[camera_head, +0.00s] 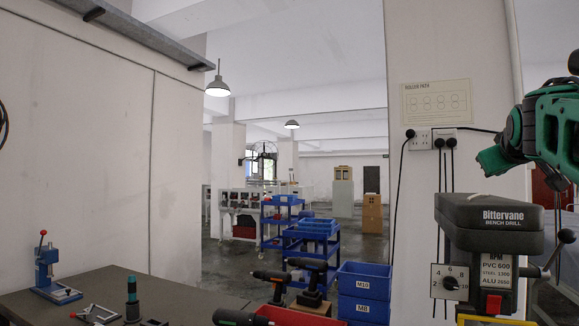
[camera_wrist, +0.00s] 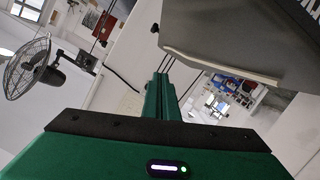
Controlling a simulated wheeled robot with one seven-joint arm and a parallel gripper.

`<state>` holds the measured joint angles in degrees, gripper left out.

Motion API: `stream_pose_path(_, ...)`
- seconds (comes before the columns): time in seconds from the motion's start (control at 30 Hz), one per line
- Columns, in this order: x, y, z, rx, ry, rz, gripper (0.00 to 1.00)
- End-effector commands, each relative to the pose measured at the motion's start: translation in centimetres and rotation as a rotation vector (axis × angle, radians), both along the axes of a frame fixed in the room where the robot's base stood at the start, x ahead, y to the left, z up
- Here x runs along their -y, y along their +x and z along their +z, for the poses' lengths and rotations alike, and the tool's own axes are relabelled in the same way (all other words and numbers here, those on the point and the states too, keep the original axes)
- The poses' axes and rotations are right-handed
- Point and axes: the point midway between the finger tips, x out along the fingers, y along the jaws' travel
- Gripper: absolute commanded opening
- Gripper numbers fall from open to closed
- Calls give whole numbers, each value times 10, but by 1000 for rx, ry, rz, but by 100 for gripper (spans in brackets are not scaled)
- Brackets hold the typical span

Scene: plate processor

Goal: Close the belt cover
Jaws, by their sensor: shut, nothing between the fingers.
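The bench drill marked "Bittervane" stands at the right of the head view, with its dark grey belt cover (camera_head: 490,212) on top. From here I cannot tell whether the cover sits fully down or is partly raised. My green gripper (camera_head: 487,162) is above the cover and appears apart from it. In the wrist view its two fingers (camera_wrist: 162,84) are together and hold nothing. A large dark grey panel with a pale edge (camera_wrist: 235,40) fills the upper right of the wrist view, beside the fingers. It may be the belt cover.
The drill's feed lever (camera_head: 560,250) sticks out at its right. Black cables hang from wall sockets (camera_head: 432,139) behind the drill. Blue bins (camera_head: 364,290) and cordless drills (camera_head: 272,278) are on the bench. A fan (camera_wrist: 30,68) shows in the wrist view.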

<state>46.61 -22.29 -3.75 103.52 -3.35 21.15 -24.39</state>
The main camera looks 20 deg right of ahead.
Motion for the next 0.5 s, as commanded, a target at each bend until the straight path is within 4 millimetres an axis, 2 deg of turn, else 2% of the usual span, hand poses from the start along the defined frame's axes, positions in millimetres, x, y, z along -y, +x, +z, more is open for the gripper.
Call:
stream_pose_path(0.3, 21, -18, -35, 165, 194, 1, 0)
stream_pose_path(0.5, 27, -24, -50, 234, 272, 2, 0)
